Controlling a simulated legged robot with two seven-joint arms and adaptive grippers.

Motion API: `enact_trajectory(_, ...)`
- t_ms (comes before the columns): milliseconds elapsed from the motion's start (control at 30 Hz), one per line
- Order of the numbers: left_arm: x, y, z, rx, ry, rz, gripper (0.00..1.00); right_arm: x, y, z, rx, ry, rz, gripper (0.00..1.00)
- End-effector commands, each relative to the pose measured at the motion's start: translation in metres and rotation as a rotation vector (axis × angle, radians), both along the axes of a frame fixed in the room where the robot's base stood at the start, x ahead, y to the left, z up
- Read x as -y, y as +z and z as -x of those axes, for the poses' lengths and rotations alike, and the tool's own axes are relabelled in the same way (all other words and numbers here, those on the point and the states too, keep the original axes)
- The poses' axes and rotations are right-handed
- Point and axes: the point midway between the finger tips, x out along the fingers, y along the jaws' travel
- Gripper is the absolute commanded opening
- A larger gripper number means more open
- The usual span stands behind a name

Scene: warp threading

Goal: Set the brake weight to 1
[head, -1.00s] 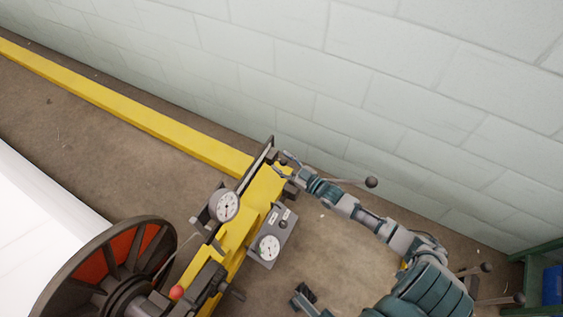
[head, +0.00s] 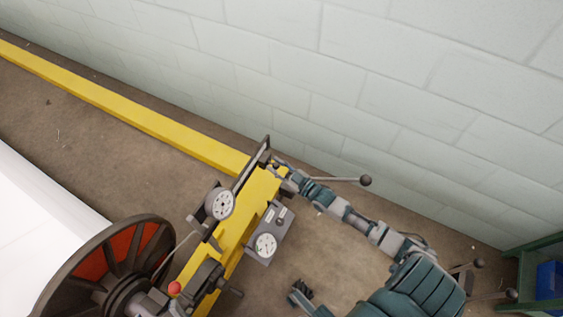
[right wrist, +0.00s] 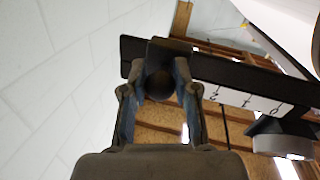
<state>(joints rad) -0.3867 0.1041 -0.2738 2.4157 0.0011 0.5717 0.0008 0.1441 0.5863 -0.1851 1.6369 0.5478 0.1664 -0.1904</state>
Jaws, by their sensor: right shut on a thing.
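The brake weight (right wrist: 168,55) is a dark block with a round knob, seated on a black bar (right wrist: 225,75) in the right wrist view. My right gripper (right wrist: 160,88) has its two fingers closed around the knob. A white scale strip (right wrist: 242,98) with small black numerals runs along the bar, to the right of the weight; I cannot read the weight's exact setting. In the head view the right gripper (head: 279,169) is at the far end of the dark bar (head: 252,163), and its fingers hide the weight. My left gripper (head: 300,292) shows at the bottom edge, away from the bar, its jaws unclear.
A large dark wheel (head: 85,275) stands at the lower left. A block wall (head: 300,75) rises behind. A lever with a ball end (head: 365,180) shows beyond my right wrist.

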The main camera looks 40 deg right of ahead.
Motion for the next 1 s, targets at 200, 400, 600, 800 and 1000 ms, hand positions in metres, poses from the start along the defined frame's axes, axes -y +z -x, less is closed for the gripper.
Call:
enact_trajectory(200, 0.006, -0.030, -0.033, -0.352, -0.007, -0.121, 0.66, -0.039, 0.009, 0.014, 0.005, 0.002, -0.007, 0.00)
enact_trajectory(400, 0.004, -0.074, -0.043, -0.666, -0.008, -0.217, 0.66, -0.072, 0.008, 0.028, 0.006, 0.003, -0.005, 0.00)
enact_trajectory(600, -0.002, -0.110, -0.036, -0.904, -0.008, -0.284, 0.66, -0.098, 0.006, 0.039, 0.005, 0.002, -0.005, 0.00)
enact_trajectory(800, -0.007, -0.132, -0.026, -1.047, -0.007, -0.322, 0.66, -0.113, 0.004, 0.045, 0.004, 0.002, -0.003, 0.00)
enact_trajectory(1000, -0.009, -0.140, -0.022, -1.093, -0.006, -0.334, 0.66, -0.118, 0.002, 0.047, 0.004, 0.002, -0.003, 0.00)
